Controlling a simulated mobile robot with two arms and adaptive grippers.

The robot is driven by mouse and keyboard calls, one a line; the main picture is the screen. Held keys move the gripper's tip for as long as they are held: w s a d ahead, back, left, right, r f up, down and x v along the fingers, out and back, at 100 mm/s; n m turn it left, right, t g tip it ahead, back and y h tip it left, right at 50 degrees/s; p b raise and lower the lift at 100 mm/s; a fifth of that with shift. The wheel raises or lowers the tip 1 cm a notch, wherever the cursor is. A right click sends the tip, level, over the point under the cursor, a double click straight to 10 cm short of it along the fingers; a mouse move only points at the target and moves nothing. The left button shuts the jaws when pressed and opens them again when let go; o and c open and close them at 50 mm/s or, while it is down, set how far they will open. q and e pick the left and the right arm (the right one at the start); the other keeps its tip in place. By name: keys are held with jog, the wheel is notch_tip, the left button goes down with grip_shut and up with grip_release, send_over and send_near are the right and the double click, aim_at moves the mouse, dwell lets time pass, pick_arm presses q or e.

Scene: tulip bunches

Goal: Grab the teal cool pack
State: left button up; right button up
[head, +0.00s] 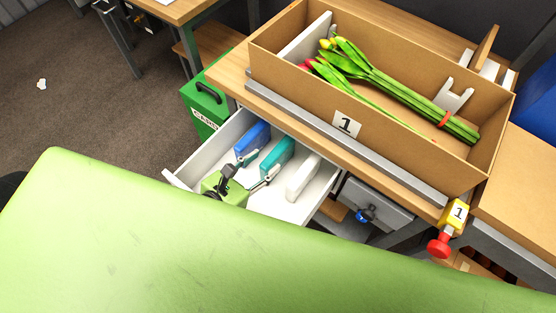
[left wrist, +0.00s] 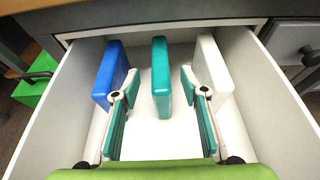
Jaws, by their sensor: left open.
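The teal cool pack (head: 277,155) stands on edge in the open white drawer, between a blue pack (head: 253,141) and a white pack (head: 302,176). My left gripper (head: 259,170) is open and reaches into the drawer on its near side. In the left wrist view the teal cool pack (left wrist: 161,80) shows upright between the two spread fingers of my left gripper (left wrist: 159,75), with a visible gap on both sides. The left finger overlaps the blue pack (left wrist: 112,75) in the picture, and the right finger overlaps the white pack (left wrist: 214,70). My right gripper is not in view.
The white drawer (left wrist: 258,95) has walls close around the packs. Above it, a cardboard box (head: 400,136) with tulips (head: 400,85) stands on the wooden table. A green box (head: 205,106) is left of the drawer. A red knob (head: 439,245) sticks out at the right.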

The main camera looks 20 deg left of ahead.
aim_at(275, 153)
pick_arm(q)
jog(key=shift+w+d+f, duration=0.1)
jog(key=shift+w+d, duration=0.1)
jog(key=shift+w, duration=0.4)
jog(key=shift+w+d+f, duration=0.1)
jog(key=shift+w+f, duration=0.05)
jog(key=shift+w, duration=0.05)
jog(key=x, duration=0.6)
jog(key=shift+c, duration=0.8)
grip_shut()
pick_arm(e)
jog(key=shift+w+r, duration=0.2)
jog(key=shift+w, duration=0.55)
